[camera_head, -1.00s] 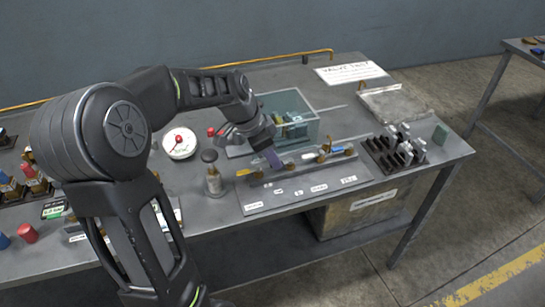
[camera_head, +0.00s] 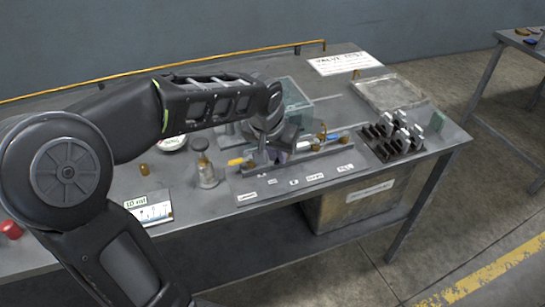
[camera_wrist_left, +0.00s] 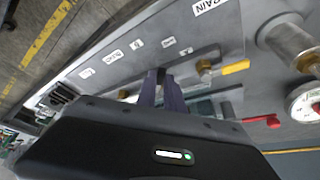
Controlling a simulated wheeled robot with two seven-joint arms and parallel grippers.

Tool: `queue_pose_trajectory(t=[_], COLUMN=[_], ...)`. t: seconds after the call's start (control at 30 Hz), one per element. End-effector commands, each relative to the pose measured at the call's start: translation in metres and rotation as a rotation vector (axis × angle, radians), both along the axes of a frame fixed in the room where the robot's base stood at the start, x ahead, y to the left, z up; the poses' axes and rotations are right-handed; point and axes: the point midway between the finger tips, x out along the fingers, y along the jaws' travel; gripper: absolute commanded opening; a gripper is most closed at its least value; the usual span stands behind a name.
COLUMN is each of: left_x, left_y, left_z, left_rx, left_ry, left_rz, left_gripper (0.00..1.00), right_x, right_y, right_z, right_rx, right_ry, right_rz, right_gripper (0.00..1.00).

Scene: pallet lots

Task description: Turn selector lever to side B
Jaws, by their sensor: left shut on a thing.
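The valve panel plate (camera_head: 292,190) lies near the table's front edge, with several small white labels along it. My left gripper (camera_head: 262,150) is over the plate, between a yellow handle (camera_head: 237,161) on its left and a blue-and-white handle (camera_head: 303,145) on its right. In the left wrist view its fingers (camera_wrist_left: 162,80) point down at the plate, shut on a small dark part that appears to be the selector lever; the fingers mostly hide it. The yellow handle (camera_wrist_left: 236,67) is beside them, apart. I cannot read which label marks side B. My right gripper is out of view.
A bottle (camera_head: 206,174) stands left of the plate, near a round gauge (camera_head: 173,143). A clear bin (camera_head: 297,96) is behind my gripper. A black rack (camera_head: 390,148) of parts and a grey tray (camera_head: 388,92) are at the right. A red handle (camera_wrist_left: 260,120) shows in the wrist view.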

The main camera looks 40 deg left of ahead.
Motion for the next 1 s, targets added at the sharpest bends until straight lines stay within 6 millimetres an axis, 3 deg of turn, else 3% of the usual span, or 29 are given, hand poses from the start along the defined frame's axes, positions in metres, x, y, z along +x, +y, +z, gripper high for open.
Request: queue_pose_trajectory(t=[0.03,0.4,0.7,1.0], left_x=[0.002,0.01,0.017,0.021], left_y=[-0.003,-0.02,-0.029,-0.032], left_z=[-0.005,-0.004,-0.002,0.0], left_rx=[0.001,-0.001,-0.003,-0.004], left_ry=[-0.004,-0.003,-0.001,-0.002], left_rz=[0.04,0.392,0.632,0.75], left_gripper=[0.0,0.0,0.0,0.0], right_x=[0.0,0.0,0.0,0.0], right_y=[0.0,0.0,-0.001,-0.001], right_z=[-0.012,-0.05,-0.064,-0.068], right_rx=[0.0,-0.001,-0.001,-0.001], right_ry=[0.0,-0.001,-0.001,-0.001], right_rz=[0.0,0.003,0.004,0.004], right_gripper=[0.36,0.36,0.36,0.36])
